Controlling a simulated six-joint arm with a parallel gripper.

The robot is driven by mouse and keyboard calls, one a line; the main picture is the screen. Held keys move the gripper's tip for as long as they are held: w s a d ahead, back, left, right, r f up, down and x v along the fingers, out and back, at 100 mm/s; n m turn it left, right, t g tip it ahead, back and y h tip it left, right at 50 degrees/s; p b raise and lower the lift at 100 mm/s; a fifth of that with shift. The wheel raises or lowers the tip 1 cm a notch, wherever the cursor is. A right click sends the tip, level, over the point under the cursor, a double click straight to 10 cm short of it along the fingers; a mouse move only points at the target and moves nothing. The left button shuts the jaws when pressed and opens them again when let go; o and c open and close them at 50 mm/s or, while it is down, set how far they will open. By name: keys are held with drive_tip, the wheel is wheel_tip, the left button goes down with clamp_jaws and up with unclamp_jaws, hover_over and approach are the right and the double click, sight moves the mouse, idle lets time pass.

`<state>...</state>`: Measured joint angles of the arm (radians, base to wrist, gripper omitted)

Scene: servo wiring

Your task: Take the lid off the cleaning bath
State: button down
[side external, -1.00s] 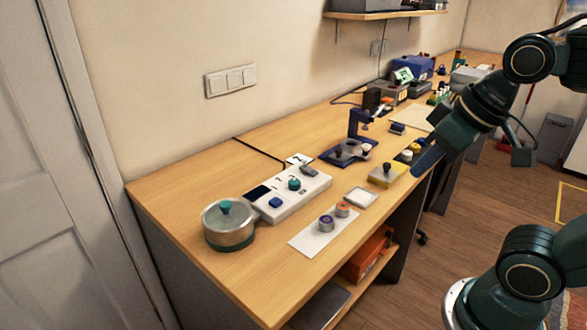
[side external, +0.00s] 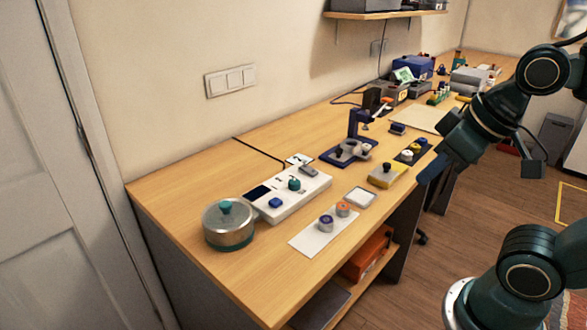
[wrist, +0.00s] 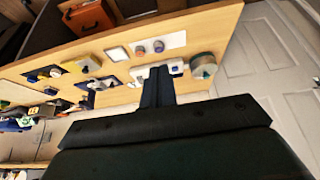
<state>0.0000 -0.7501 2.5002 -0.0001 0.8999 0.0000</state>
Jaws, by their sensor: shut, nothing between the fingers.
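The cleaning bath (side external: 229,234) is a round silver pot with a dark green base at the near left end of the bench. Its lid (side external: 211,214) is on top, with a teal knob (side external: 226,207) in the middle. The bath also shows in the wrist view (wrist: 203,66), right of the fingers. My gripper (side external: 427,179) hangs over the bench's front edge, far to the right of the bath and apart from it. In the wrist view, its fingers (wrist: 157,72) are together and empty.
A white control box (side external: 290,196) with a teal knob stands right of the bath. A white sheet (side external: 309,241) bears two small round pots. A yellow block (side external: 387,175) and a purple stand (side external: 353,150) are further right. Bare wood lies in front of the bath.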

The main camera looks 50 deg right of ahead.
drive_tip(key=c, duration=2.2)
unclamp_jaws()
drive_tip(key=c, duration=1.1)
unclamp_jaws()
